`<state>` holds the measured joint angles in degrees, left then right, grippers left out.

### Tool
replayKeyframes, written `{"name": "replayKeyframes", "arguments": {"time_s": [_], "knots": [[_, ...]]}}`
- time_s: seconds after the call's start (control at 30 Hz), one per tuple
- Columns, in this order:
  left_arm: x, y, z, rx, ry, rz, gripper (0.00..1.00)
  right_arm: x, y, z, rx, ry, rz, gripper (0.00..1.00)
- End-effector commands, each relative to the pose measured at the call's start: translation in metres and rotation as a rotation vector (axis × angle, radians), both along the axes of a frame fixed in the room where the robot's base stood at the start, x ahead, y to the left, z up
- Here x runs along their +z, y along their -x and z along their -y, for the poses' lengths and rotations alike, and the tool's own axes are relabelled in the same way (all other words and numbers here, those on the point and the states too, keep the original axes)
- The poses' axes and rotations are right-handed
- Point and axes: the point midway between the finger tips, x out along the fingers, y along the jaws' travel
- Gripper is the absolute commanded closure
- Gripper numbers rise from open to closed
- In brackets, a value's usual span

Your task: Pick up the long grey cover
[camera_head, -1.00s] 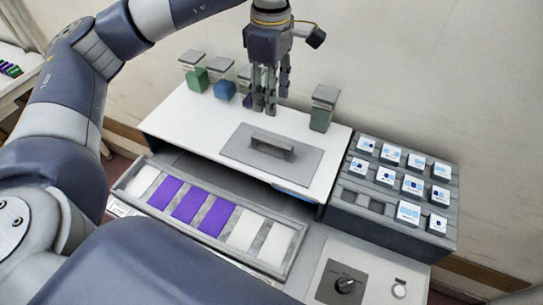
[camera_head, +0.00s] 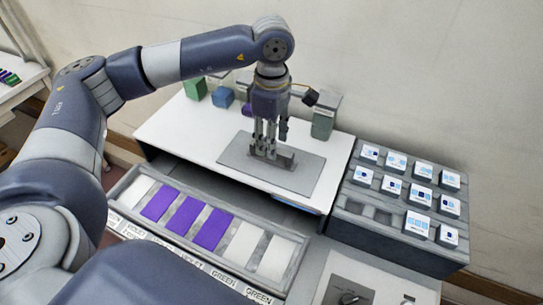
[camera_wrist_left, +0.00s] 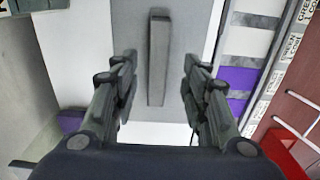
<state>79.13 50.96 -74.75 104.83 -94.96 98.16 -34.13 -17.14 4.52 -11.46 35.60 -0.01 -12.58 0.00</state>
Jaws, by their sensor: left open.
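The long grey cover (camera_head: 305,172) is a flat plate with a raised bar handle (camera_head: 287,159), lying on the white top of the machine. In the left wrist view the handle (camera_wrist_left: 158,75) runs lengthwise on the grey plate (camera_wrist_left: 185,25). My left gripper (camera_head: 265,153) points down at the left part of the handle. In the left wrist view its open fingers (camera_wrist_left: 159,65) stand on either side of the handle, with a gap on both sides. The fingers partly hide the plate in the head view. My right gripper is not in view.
A tray (camera_head: 120,187) with white and purple strips lies along the front. A dark rack (camera_head: 385,238) of labelled blocks stands at right. Green (camera_head: 195,88), blue (camera_head: 223,97) and other containers stand at the back of the white top (camera_head: 175,130). A knob (camera_head: 349,298) is at front right.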

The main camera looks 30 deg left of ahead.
Motion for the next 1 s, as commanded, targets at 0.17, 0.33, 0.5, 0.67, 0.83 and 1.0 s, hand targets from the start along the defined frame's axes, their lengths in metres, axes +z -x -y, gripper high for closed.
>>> {"name": "replayKeyframes", "arguments": {"time_s": [0.17, 0.33, 0.5, 0.67, 0.83, 1.0], "knots": [[-0.022, -0.002, -0.002, 0.0, -0.002, -0.006, 0.58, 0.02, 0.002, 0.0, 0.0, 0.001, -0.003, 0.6], [-0.041, -0.002, -0.002, 0.001, -0.001, -0.002, 0.58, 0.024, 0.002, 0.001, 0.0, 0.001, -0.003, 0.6], [-0.044, -0.003, -0.002, 0.001, -0.001, 0.0, 0.58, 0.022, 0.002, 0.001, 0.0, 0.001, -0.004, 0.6], [-0.043, -0.003, -0.002, 0.0, -0.001, 0.0, 0.79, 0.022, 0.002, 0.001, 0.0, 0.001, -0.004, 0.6], [-0.043, -0.003, -0.002, 0.0, -0.001, 0.0, 1.0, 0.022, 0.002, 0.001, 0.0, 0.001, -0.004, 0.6], [-0.043, -0.003, -0.002, 0.001, 0.0, 0.001, 1.0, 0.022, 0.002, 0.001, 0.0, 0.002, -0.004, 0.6]]}}
